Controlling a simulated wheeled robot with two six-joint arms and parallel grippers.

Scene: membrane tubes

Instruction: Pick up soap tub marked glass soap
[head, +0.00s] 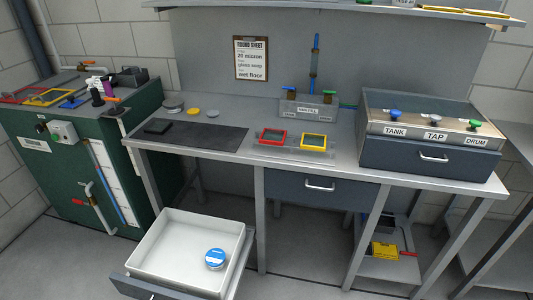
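A round tub with a blue and white top (215,258) sits in the right front part of a white-lined open drawer (165,262) at the lower left. The writing on its top is too small to read, so I cannot tell whether it says glass soap. A clipboard sheet (251,59) on the back panel reads "ROUND SHEET" and lists "glass soap" among its lines. Neither of my grippers is in view.
The bench (210,143) carries a dark mat (205,137), red (271,136) and yellow (313,142) frames, several small discs and a box with knobs (425,120). A green cabinet (70,160) stands left of the drawer. The drawer is otherwise empty.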

